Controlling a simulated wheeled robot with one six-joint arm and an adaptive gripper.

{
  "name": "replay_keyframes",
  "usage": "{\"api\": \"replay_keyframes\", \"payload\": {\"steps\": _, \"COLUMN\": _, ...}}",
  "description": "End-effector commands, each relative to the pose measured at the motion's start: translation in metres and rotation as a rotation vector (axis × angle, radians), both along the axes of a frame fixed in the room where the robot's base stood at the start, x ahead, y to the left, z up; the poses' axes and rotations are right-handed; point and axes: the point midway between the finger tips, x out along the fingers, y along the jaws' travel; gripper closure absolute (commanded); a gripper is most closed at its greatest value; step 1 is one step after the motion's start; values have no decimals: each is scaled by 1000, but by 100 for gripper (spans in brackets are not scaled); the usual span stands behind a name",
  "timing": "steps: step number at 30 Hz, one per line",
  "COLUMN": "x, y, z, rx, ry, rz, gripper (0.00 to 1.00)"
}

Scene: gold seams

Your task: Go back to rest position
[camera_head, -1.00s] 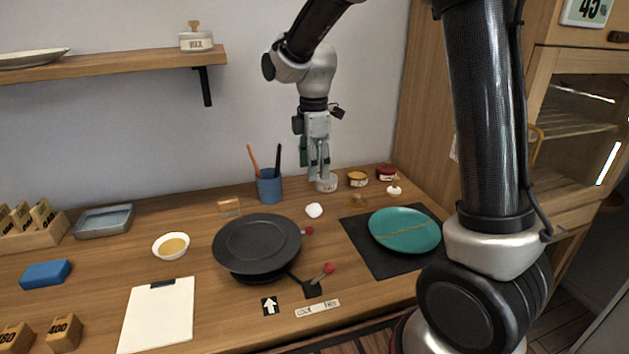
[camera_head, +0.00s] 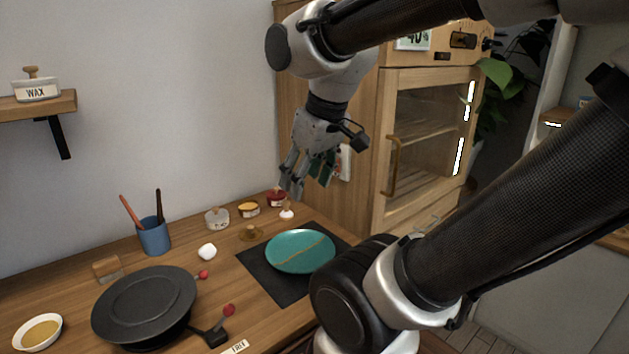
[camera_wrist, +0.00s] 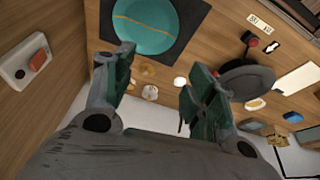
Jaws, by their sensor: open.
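My gripper (camera_head: 305,182) is open and empty, held in the air above the back right of the workbench, in front of the wooden cabinet. In the wrist view its two green-padded fingers (camera_wrist: 155,95) stand apart with nothing between them. Below it, the teal plate (camera_head: 300,251) with a gold seam lies on a black mat (camera_head: 262,283). The plate also shows beyond the fingers in the wrist view (camera_wrist: 146,30). My arm crosses the right side of the head view and hides part of the bench's right end.
A white-lidded jar (camera_head: 217,218), a yellow-topped jar (camera_head: 249,209) and a red jar (camera_head: 276,198) stand at the bench's back. A blue cup (camera_head: 153,236) holds two sticks. A black turntable (camera_head: 146,303) stands front left. A glass-doored cabinet (camera_head: 425,140) is close behind my gripper.

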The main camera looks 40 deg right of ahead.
Motion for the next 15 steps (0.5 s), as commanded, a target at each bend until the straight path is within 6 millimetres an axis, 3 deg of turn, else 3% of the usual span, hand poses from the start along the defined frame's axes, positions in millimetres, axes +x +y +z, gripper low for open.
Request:
{"api": "replay_keyframes", "payload": {"steps": 4, "x": -17, "y": -5, "z": -3, "rx": 29, "ry": -26, "rz": -99, "gripper": 44}}
{"api": "replay_keyframes", "payload": {"steps": 15, "x": -18, "y": -5, "z": -3, "rx": 34, "ry": -27, "rz": -111, "gripper": 44}}
